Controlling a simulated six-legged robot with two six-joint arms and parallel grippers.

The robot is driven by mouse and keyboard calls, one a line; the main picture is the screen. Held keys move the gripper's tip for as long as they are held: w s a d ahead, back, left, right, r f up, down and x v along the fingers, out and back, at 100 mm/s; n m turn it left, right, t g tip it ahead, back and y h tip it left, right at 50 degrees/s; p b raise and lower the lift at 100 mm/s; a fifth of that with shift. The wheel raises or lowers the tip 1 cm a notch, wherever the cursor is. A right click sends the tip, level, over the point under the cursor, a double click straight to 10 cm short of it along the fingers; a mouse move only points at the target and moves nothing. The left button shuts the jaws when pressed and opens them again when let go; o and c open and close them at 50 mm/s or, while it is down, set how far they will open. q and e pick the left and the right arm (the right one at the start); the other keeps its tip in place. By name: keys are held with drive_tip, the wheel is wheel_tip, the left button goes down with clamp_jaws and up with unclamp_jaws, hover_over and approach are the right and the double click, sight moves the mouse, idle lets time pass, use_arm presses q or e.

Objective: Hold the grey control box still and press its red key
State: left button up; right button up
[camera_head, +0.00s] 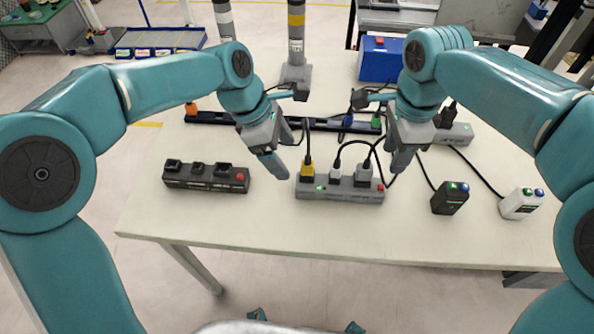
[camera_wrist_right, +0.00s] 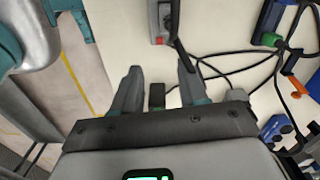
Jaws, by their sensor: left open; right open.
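The grey control box (camera_head: 340,194) is a long strip in the middle of the table, with plugs and cables in its top. Its red key (camera_head: 381,187) is at its right end. The key also shows in the right wrist view (camera_wrist_right: 166,14), at the top, beyond the fingertips. My left gripper (camera_head: 274,166) is open and empty, above and left of the box. My right gripper (camera_head: 401,160) is open, above and right of the key. Its two fingers (camera_wrist_right: 160,78) stand apart in the wrist view and do not touch the box.
A darker strip (camera_head: 205,180) with a red switch lies at the left. A black adapter (camera_head: 450,198) and a white one (camera_head: 521,204) are at the right. Black cables run behind the box. A blue box (camera_head: 380,62) stands at the back. The table front is clear.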

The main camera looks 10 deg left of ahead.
sight(300, 178)
use_arm(q)
drive_tip(key=x, duration=1)
use_arm(e)
drive_tip(key=shift+s, duration=0.1)
use_arm(q)
drive_tip(key=shift+a, duration=0.1)
drive_tip(key=c, duration=1.2)
use_arm(e)
clamp_jaws()
use_arm(q)
drive_tip(key=shift+r, duration=0.1)
